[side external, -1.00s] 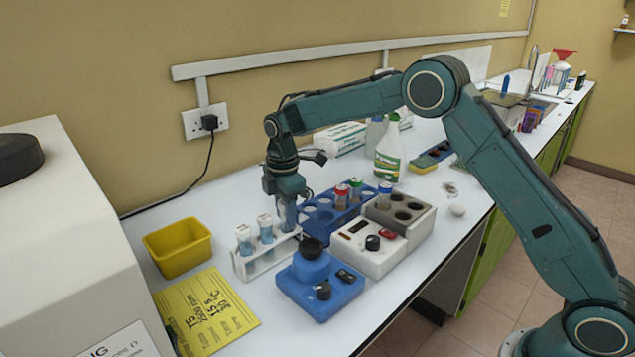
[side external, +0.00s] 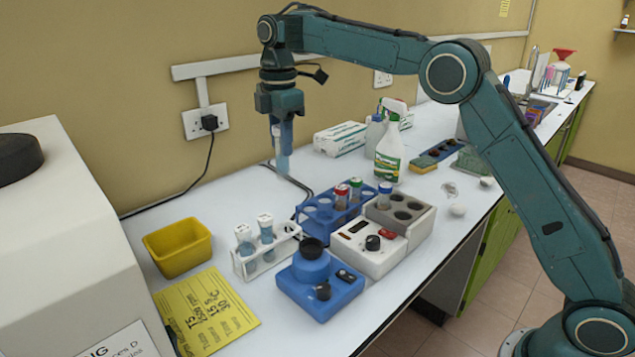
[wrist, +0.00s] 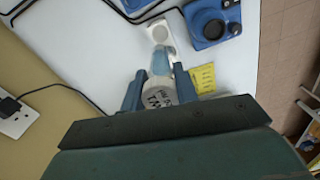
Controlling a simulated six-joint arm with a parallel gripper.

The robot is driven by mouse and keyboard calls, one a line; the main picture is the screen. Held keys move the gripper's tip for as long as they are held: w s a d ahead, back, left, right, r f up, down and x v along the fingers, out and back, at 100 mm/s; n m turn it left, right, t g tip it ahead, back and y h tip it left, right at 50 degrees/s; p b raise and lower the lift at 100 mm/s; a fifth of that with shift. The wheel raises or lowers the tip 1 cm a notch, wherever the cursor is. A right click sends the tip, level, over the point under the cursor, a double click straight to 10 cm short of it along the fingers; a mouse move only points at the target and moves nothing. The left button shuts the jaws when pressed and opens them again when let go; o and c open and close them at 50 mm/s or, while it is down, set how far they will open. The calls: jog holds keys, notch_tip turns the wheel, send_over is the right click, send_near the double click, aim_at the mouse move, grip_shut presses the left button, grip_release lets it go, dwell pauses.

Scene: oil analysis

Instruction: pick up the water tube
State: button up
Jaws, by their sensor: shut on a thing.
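My gripper (side external: 283,122) is shut on a tube (side external: 283,155) of pale blue liquid and holds it upright in the air, well above the bench. In the wrist view my gripper (wrist: 160,92) has a finger on each side of the tube's white cap (wrist: 160,98), which bears dark lettering too small to read surely. A white rack (side external: 270,264) stands below on the bench. It holds two similar white-capped tubes (side external: 266,230) of pale blue liquid, and its right end is empty.
A yellow tub (side external: 178,248) is left of the rack, with a yellow notice (side external: 205,312) before it. A blue device (side external: 320,288), a white block heater (side external: 368,247) and a blue rack (side external: 325,212) with capped tubes are to the right. A spray bottle (side external: 390,155) stands behind.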

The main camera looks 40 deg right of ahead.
jog(key=shift+r, duration=0.7)
jog(key=shift+d, duration=0.1)
dwell(0.4)
jog(key=s+d+f, duration=0.2)
jog(key=s+d, duration=0.2)
jog(key=d, duration=0.4)
jog(key=s+d+f, duration=0.2)
jog(key=s+d, duration=0.2)
jog(key=d, duration=0.5)
jog(key=s+d+f, duration=0.1)
jog(key=s+d, duration=0.3)
jog(key=d, duration=0.5)
jog(key=shift+f, duration=0.4)
jog(key=shift+s+a+f, duration=0.1)
jog(key=shift+f, duration=0.05)
jog(key=shift+f, duration=5.4)
